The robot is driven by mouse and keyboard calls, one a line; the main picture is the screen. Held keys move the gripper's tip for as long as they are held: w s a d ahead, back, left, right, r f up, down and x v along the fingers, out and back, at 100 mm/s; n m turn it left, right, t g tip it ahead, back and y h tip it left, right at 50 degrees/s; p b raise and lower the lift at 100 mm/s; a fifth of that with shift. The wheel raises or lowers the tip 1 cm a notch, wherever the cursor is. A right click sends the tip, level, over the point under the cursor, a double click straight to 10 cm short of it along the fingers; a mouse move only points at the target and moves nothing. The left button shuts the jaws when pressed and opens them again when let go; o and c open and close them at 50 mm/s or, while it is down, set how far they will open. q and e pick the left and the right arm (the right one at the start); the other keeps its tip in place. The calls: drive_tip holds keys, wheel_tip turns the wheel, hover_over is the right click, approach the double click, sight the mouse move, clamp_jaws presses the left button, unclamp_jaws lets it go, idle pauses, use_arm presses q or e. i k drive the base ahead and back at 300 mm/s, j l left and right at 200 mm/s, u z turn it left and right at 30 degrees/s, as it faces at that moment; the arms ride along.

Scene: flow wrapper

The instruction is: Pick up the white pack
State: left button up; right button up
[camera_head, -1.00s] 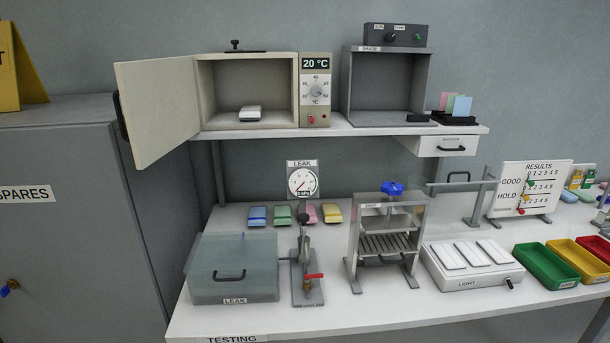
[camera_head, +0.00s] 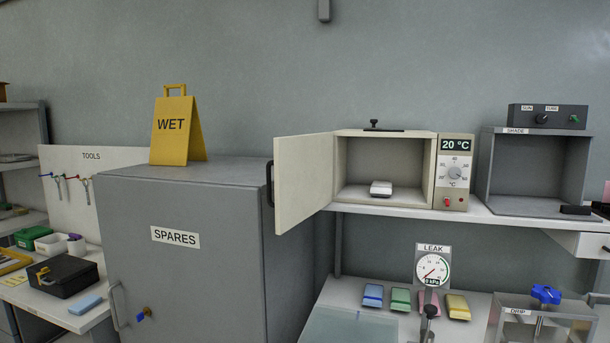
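A small white pack (camera_head: 381,188) lies flat on the floor of the open oven-like chamber (camera_head: 343,165), near its front. The chamber stands on the upper shelf, and its cream door (camera_head: 304,182) is swung wide open to the left. The chamber's control panel (camera_head: 454,171) reads 20 °C. Neither of my grippers is in view.
A grey SPARES cabinet (camera_head: 190,270) with a yellow WET sign (camera_head: 175,130) on top stands left of the chamber. An open SHADE box (camera_head: 535,172) stands to the right. Below, blue (camera_head: 373,295), green (camera_head: 401,299), pink and yellow (camera_head: 458,306) packs lie on the bench near the LEAK gauge (camera_head: 433,268).

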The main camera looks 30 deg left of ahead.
sight(379, 188)
drive_tip(key=j+z, duration=0.1)
drive_tip(key=j, duration=0.55)
drive_tip(key=j+z, duration=0.15)
drive_tip(key=j, duration=0.45)
drive_tip(key=k+j+z, duration=0.1)
drive_tip(key=j, duration=0.55)
drive_tip(key=j+z, duration=0.15)
drive_tip(key=j, duration=0.45)
drive_tip(key=k+j+z, duration=0.1)
drive_tip(key=j, duration=0.55)
drive_tip(key=i+l, duration=0.2)
